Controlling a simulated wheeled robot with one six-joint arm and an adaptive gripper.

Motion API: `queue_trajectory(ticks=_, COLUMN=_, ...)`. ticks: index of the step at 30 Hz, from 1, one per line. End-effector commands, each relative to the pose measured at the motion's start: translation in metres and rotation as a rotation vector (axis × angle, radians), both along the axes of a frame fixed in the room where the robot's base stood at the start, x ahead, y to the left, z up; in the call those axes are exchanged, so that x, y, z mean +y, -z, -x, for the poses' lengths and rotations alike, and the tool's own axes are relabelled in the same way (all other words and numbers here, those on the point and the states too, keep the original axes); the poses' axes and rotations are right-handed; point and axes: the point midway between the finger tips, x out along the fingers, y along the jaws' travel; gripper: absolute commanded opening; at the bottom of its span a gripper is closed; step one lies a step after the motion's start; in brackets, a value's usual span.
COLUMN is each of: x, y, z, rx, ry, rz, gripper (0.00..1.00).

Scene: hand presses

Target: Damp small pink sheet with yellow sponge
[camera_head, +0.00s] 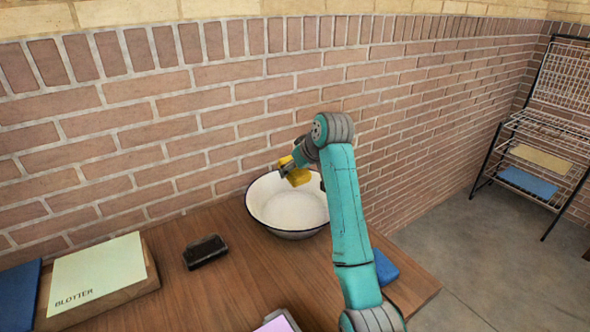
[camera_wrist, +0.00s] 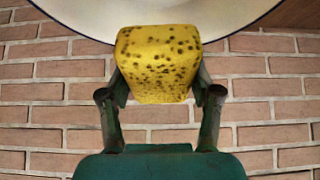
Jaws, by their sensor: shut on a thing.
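The yellow sponge (camera_head: 298,177) is held above the back part of the white basin (camera_head: 262,214). My gripper (camera_wrist: 158,82) is shut on the sponge, one finger on each side. In the wrist view the sponge (camera_wrist: 158,62) shows dark pores, with the white basin (camera_wrist: 95,14) beyond it. A pinkish-lilac sheet (camera_head: 276,326) shows only in part at the bottom edge of the head view; the rest is cut off, so its size cannot be told.
A dark brush-like block (camera_head: 205,252) lies left of the basin. A pale green blotter sheet (camera_head: 98,270) rests on a board at the left. A blue item (camera_head: 385,268) is partly behind my arm. A brick wall stands close behind; a wire rack (camera_head: 545,150) is at the right.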

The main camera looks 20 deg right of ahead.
Motion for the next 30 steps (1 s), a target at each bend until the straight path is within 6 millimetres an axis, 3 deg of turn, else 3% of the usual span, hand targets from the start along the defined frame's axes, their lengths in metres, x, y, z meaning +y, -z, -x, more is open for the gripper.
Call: queue_trajectory(ticks=30, x=0.0, y=0.084, z=0.0, rx=0.003, ry=0.0, rz=0.0, gripper=0.35)
